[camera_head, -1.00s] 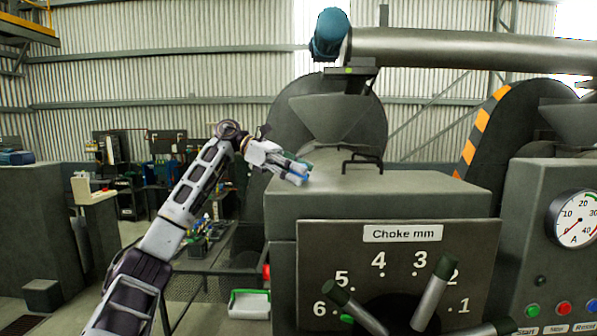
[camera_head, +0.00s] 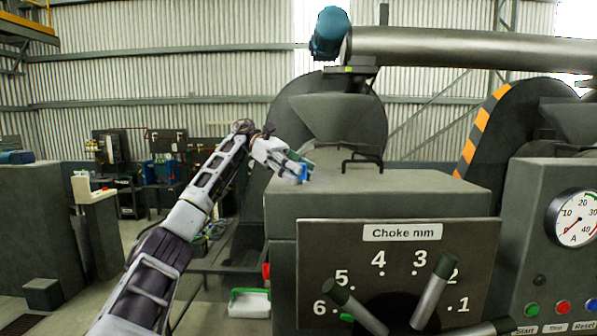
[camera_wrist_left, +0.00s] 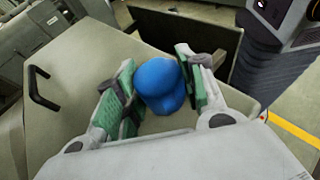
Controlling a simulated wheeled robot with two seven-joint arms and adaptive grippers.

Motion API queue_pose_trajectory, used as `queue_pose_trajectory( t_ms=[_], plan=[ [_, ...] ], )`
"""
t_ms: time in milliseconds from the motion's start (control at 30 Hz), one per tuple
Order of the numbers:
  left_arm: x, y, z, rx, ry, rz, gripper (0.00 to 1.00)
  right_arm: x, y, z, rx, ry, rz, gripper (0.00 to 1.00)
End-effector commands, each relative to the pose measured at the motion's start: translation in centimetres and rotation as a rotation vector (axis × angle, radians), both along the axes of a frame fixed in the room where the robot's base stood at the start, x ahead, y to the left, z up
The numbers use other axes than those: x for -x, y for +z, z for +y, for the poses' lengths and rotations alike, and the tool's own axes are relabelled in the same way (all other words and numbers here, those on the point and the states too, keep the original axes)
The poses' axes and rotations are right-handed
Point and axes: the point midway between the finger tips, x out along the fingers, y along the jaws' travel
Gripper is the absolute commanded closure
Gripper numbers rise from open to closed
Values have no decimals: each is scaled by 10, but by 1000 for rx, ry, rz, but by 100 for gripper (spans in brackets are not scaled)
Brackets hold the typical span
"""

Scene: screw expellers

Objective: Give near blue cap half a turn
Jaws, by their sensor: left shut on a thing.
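The near blue cap (camera_wrist_left: 160,84) is a rounded blue piece on top of the grey machine housing (camera_head: 400,190). In the left wrist view it sits between the green pads of my left gripper (camera_wrist_left: 160,88), which is shut on it. In the head view the cap (camera_head: 304,172) shows as a small blue patch at the fingertips of my left gripper (camera_head: 302,173), by the housing's left top edge. The underside of the cap is hidden. My right gripper is not in view.
A black handle (camera_head: 362,163) stands on the housing top, also in the wrist view (camera_wrist_left: 38,88). A hopper (camera_head: 335,118) rises behind. Choke levers (camera_head: 433,290) and a gauge (camera_head: 576,218) are on the front. A white-and-green tray (camera_head: 249,303) is low at left.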

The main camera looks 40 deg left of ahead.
Motion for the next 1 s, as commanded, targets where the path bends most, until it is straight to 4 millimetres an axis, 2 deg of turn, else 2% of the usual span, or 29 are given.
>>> queue_pose_trajectory(
  t_ms=[367,900,933,1000],
  plan=[
    [0,1,0,2,-68,-1,84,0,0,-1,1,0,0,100],
    [0,1,0,2,-79,-2,84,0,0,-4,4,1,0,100],
    [0,1,0,2,-79,-2,58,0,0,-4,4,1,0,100],
    [0,1,0,1,-79,-2,49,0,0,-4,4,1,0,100]
  ],
)
